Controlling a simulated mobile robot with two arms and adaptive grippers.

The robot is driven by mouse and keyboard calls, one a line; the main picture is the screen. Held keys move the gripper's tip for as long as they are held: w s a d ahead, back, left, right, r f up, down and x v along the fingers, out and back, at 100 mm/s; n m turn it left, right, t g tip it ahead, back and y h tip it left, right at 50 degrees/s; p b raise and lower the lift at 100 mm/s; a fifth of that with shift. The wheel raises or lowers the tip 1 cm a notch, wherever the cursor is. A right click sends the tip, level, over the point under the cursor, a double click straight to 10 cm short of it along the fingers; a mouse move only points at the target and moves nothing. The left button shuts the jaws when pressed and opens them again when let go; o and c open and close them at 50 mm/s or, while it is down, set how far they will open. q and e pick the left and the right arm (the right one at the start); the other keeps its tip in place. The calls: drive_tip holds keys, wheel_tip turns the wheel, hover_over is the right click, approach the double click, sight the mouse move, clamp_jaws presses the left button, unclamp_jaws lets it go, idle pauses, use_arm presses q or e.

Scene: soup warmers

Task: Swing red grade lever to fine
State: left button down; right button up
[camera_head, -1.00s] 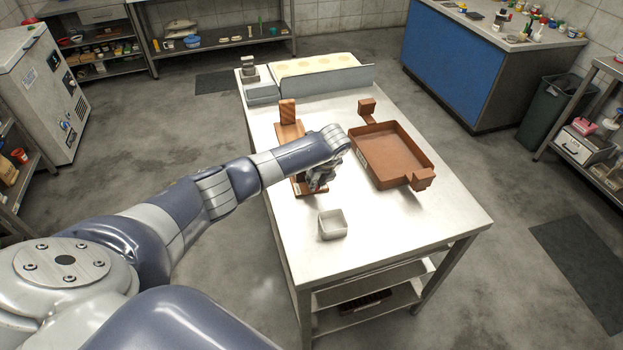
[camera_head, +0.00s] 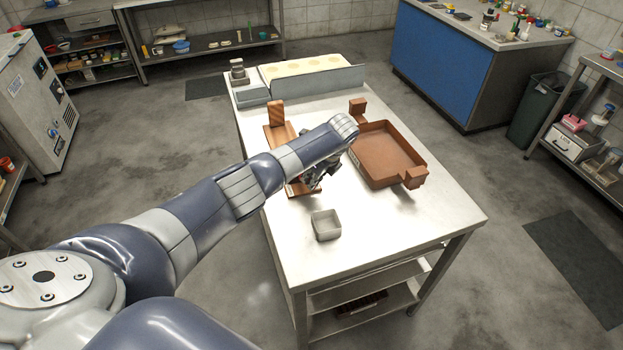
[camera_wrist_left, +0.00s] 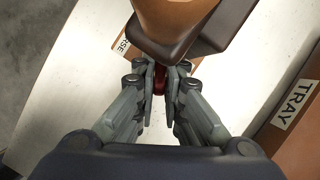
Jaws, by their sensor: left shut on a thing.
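The red lever (camera_wrist_left: 159,80) shows as a small red piece between my left fingertips in the left wrist view. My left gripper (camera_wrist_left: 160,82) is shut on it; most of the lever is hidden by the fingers. In the head view the left gripper (camera_head: 315,182) is low over the near end of a brown wooden device (camera_head: 276,132), and my arm covers its middle. In the wrist view a brown body with a dark rim (camera_wrist_left: 190,30) overhangs the fingers, beside a partly hidden label ending in "RSE" (camera_wrist_left: 123,45). My right gripper is not in view.
A brown tray (camera_head: 421,160), labelled "TRAY" in the wrist view (camera_wrist_left: 294,105), lies close to the right of the wrist. A small grey square container (camera_head: 326,225) stands nearer. A metal box with a cream top (camera_head: 310,68) is at the back. The table's near right is clear.

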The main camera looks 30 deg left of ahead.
use_arm(q)
drive_tip(key=c, duration=2)
unclamp_jaws()
drive_tip(key=shift+o, duration=0.2)
drive_tip(key=shift+r, duration=0.1)
drive_tip(key=v, duration=1.1)
drive_tip(key=shift+r, duration=0.4)
drive_tip(key=shift+s+d, duration=0.15)
